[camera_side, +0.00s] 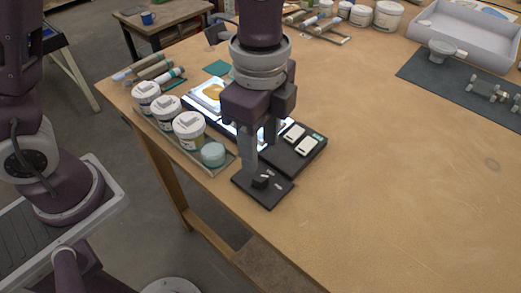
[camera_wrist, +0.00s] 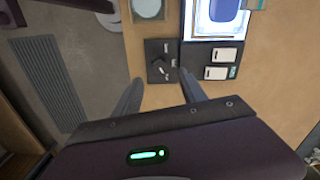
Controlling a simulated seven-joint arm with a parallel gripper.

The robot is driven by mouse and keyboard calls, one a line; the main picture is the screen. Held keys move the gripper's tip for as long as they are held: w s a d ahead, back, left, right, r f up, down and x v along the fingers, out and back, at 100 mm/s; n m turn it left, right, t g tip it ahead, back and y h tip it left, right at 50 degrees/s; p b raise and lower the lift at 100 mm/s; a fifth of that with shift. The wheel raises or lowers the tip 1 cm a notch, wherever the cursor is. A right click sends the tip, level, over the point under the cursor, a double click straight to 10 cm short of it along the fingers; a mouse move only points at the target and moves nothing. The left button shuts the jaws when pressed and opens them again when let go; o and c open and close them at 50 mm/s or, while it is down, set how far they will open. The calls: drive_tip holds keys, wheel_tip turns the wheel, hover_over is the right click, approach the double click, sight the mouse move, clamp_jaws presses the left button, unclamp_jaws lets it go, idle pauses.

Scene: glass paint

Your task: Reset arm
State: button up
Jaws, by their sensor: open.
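My gripper (camera_side: 260,160) points down at the table's near left edge, with its fingers apart and nothing visible between them. In the wrist view the two fingers (camera_wrist: 160,78) are spread on either side of a small black plate with a dark knob (camera_wrist: 158,62). In the side view this knob plate (camera_side: 268,196) lies just below the fingertips; whether they touch it I cannot tell. Beside it is a black panel with two white switches (camera_side: 297,137), also in the wrist view (camera_wrist: 219,64). A lit panel (camera_side: 208,92) is partly hidden behind my gripper.
Rolled tubes (camera_side: 150,70) lie behind. A dark mat (camera_side: 430,75) with metal parts and a grey bin (camera_side: 470,35) are back right.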

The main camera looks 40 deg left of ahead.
drive_tip(key=s+a+r+n+t, duration=0.2)
drive_tip(key=s+a+r+n, duration=0.2)
drive_tip(key=s+a+n, duration=0.2)
drive_tip(key=s+a+r+n+t, duration=0.3)
drive_tip(key=a+n, duration=0.6)
drive_tip(key=a, duration=0.3)
drive_tip(key=s+r, duration=0.1)
drive_tip(key=s, duration=0.1)
drive_tip(key=shift+s+r+n+t, duration=0.3)
drive_tip(key=shift+s+r+n, duration=0.05)
drive_tip(key=shift+n, duration=0.05)
